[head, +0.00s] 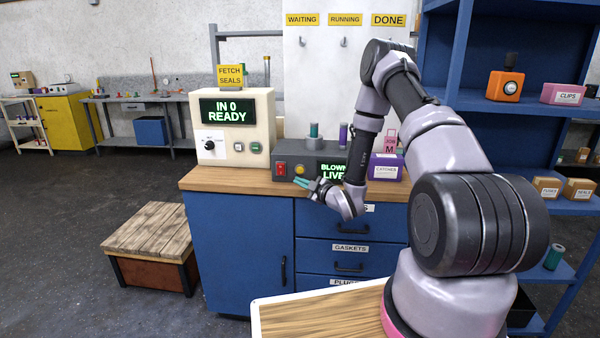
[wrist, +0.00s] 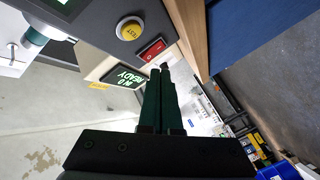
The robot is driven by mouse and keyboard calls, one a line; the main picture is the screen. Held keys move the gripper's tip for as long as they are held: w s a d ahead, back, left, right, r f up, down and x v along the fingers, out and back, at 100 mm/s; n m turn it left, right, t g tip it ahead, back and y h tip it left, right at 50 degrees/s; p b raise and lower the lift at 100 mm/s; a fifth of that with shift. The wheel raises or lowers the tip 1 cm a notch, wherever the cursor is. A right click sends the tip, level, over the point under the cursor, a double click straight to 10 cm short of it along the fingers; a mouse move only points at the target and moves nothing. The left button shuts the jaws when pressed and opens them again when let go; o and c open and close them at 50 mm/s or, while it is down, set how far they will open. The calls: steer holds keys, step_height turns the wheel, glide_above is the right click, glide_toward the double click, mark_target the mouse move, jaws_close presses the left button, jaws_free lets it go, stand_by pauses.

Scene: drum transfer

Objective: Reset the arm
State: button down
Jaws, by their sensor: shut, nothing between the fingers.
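My arm reaches from the right of the head view and bends down. My gripper (head: 301,182) is in front of the dark control box (head: 262,172) at the counter's front edge, its fingers pointing left. In the wrist view my gripper (wrist: 160,72) has its two dark green fingers together, with nothing between them. The box's red switch (wrist: 152,48) and yellow TEST button (wrist: 130,28) lie beyond the fingertips, to the upper left. I cannot tell whether the fingers touch anything.
A cream unit (head: 236,128) reading "IN 0 READY" stands left on the counter (head: 232,181). A purple box (head: 386,168) stands close right of my forearm. Blue drawers (head: 345,228) are below. A wooden-topped crate (head: 150,232) stands on the floor at left, with open floor around it.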

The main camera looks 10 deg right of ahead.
steer(key=w+d+r+m+g+h, duration=0.1)
steer(key=d+r+m+h, duration=0.15)
steer(key=r, duration=0.55)
steer(key=w+d+r+m+h, duration=0.2)
steer(key=d+r+m, duration=0.1)
steer(key=r, duration=0.4)
steer(key=s+d+r+m+g+h, duration=0.25)
steer(key=s+r+m, duration=0.25)
steer(key=s+r, duration=0.45)
steer(key=s+r+m+g, duration=0.1)
steer(key=s+r+m, duration=0.2)
steer(key=s, duration=0.7)
steer(key=s+a+r+m+g, duration=0.1)
steer(key=s+r, duration=0.4)
steer(key=s, duration=0.5)
steer(key=s+a+r+m+g+y, duration=0.1)
steer(key=s+r+m, duration=0.3)
steer(key=s, duration=0.6)
steer(key=shift+s+a+r+m+g, duration=0.15)
steer(key=shift+s+a+m+g, duration=0.1)
steer(key=shift+m+g, duration=0.45)
steer(key=shift+w+n, duration=0.15)
steer(key=shift+n, duration=0.1)
